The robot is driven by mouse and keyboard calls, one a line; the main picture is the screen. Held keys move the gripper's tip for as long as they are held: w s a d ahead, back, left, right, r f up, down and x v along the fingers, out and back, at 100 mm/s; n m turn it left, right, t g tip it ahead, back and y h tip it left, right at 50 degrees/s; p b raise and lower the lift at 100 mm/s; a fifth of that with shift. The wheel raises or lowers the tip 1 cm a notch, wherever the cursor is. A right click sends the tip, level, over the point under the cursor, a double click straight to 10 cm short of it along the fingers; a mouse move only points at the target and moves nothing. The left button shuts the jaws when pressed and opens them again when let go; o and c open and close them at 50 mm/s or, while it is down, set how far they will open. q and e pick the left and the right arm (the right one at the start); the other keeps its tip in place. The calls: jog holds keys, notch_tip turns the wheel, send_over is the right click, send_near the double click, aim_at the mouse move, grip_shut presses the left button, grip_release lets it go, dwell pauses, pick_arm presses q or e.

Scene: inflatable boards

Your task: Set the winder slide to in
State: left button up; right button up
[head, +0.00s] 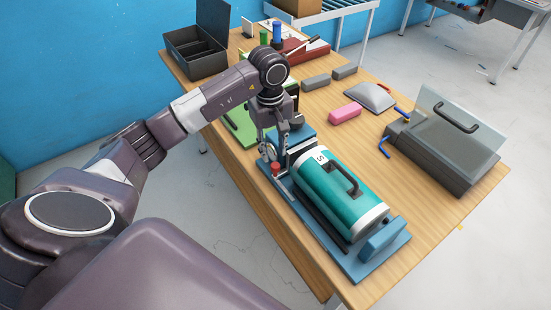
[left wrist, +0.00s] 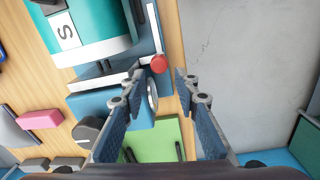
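The winder has a long blue base (head: 375,250) on the wooden table. A teal roll (head: 333,193) marked S, with white ends and a black handle, lies on it. I take this as the slide's knob; no in or out marking is readable. My left gripper (head: 273,150) points down over that end. In the left wrist view its fingers (left wrist: 160,86) are apart and empty, with the red knob (left wrist: 159,64) just beyond the gap between the tips. My right gripper is not in view.
A grey machine with a clear lid (head: 459,115) and blue cranks stands to the right. A pink block (head: 345,113), grey blocks (head: 315,82) and a grey domed piece (head: 370,97) lie behind. A black open box (head: 197,55) stands at the far left. Some bare table lies between them.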

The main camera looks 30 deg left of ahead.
aim_at(275, 164)
pick_arm(q)
notch_tip(275, 164, down, 6)
jog(key=shift+w+d+r+p, duration=0.1)
jog(key=shift+r+p, duration=0.1)
jog(key=shift+p, duration=0.5)
grip_shut()
jog(key=shift+s+d+b, duration=0.2)
jog(key=shift+s+d, duration=0.15)
jog(key=shift+d, duration=0.45)
jog(key=shift+s+d+b, duration=0.2)
jog(key=shift+s+d, duration=0.1)
jog(key=shift+d, duration=0.45)
jog(key=shift+s+d+b, duration=0.2)
jog(key=shift+s+d, duration=0.15)
jog(key=shift+d, duration=0.45)
